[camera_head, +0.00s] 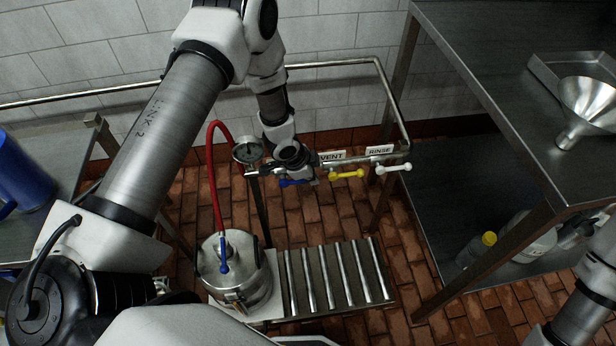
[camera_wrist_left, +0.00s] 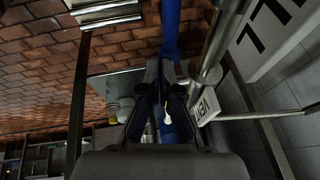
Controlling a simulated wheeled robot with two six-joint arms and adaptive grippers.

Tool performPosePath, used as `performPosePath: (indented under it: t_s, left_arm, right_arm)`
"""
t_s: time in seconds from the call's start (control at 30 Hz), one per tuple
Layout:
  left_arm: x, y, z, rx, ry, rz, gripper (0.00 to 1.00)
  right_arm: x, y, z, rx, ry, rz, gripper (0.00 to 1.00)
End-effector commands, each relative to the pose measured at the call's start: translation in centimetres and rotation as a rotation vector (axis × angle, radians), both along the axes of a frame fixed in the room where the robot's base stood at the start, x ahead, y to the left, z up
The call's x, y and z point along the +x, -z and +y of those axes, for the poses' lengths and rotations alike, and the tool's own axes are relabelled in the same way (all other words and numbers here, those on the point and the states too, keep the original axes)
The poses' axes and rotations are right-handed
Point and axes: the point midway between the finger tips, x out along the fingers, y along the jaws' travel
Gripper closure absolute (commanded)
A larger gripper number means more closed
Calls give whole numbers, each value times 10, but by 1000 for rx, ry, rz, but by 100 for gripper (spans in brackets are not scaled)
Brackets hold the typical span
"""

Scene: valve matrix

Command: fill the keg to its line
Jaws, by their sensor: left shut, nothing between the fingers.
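The steel keg (camera_head: 236,280) stands at lower left of centre in the head view, with a red hose (camera_head: 212,165) and blue coupler (camera_head: 224,252) on its top. My left gripper (camera_head: 302,180) is at the blue valve lever (camera_head: 288,183) on the pipe rail and partly hides it. In the left wrist view the left gripper's fingers (camera_wrist_left: 166,75) are shut and empty, close to the blue lever (camera_wrist_left: 171,25); whether they touch is unclear. A yellow lever (camera_head: 347,174) and a white lever (camera_head: 393,168) sit to the right. My right gripper is out of view. The fill line is not visible.
A gauge (camera_head: 247,150) sits by the hose. VENT (camera_head: 332,156) and RINSE (camera_head: 380,149) labels mark the rail. A roller conveyor (camera_head: 335,275) lies right of the keg. A steel bench (camera_head: 490,60) carries a funnel (camera_head: 588,100). A blue jug (camera_head: 20,175) stands at left.

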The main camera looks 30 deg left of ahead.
Motion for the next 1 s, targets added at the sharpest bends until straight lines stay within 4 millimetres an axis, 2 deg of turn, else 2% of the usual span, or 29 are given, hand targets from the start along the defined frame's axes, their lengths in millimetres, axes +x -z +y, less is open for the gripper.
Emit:
performPosePath:
  t_s: [0.03, 0.2, 0.4, 0.53, 1.0]
  left_arm:
    - [-1, -15, 1, -1, -3, -4, 100]
    - [-8, -57, 1, -2, -3, -5, 100]
    - [-14, -86, 0, -2, -3, -2, 100]
    - [-15, -91, 0, -1, -3, -3, 100]
    - [-15, -91, 0, -1, -2, -2, 100]
  right_arm:
    - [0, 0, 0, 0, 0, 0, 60]
    - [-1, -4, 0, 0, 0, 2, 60]
    - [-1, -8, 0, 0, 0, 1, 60]
    - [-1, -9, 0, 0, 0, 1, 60]
    - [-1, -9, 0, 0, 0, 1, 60]
